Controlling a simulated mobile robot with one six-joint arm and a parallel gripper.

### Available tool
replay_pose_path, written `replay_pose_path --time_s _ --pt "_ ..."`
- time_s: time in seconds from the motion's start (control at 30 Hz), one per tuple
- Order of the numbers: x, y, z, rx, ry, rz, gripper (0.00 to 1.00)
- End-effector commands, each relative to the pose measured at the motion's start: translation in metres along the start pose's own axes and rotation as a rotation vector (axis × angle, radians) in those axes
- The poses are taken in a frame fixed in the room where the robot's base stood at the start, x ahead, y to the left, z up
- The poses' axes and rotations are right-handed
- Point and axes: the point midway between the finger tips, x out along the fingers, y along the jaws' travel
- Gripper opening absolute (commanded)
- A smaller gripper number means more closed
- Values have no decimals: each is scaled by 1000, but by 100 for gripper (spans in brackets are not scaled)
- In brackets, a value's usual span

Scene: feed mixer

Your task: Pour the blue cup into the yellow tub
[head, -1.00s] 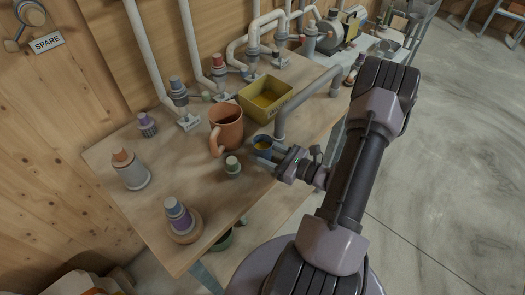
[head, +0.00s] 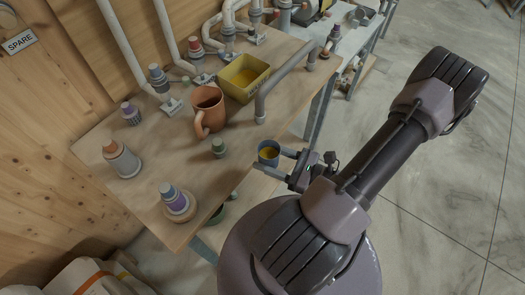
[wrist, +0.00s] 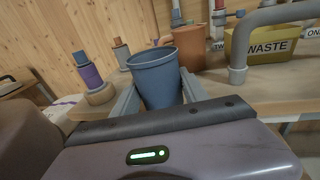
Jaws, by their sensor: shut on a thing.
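The blue cup (head: 268,153) is held by my gripper (head: 283,161), off the table's front edge. It is about upright, with yellow-orange contents showing inside in the head view. In the wrist view the blue cup (wrist: 157,80) sits between the two fingers of my gripper (wrist: 160,100), its contents hidden. The yellow tub (head: 244,78) stands on the table behind a grey pipe, with yellow contents inside. In the wrist view the yellow tub (wrist: 262,46) reads "WASTE". The cup is apart from the tub, nearer to me.
A terracotta mug (head: 207,112) stands left of the tub. A grey bent pipe rail (head: 287,77) rises in front of the tub. Several capped bottles stand at the left. Open floor (head: 440,190) lies to the right.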

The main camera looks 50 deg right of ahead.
Motion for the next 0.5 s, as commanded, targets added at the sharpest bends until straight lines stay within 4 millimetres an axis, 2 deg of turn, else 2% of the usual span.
replay_pose_path --time_s 0.03,0.1,0.5 --pt "1 -9 14 -6 1 3 7" --pt "3 -25 26 -7 2 3 7" --pt "13 -114 93 -7 1 1 7"
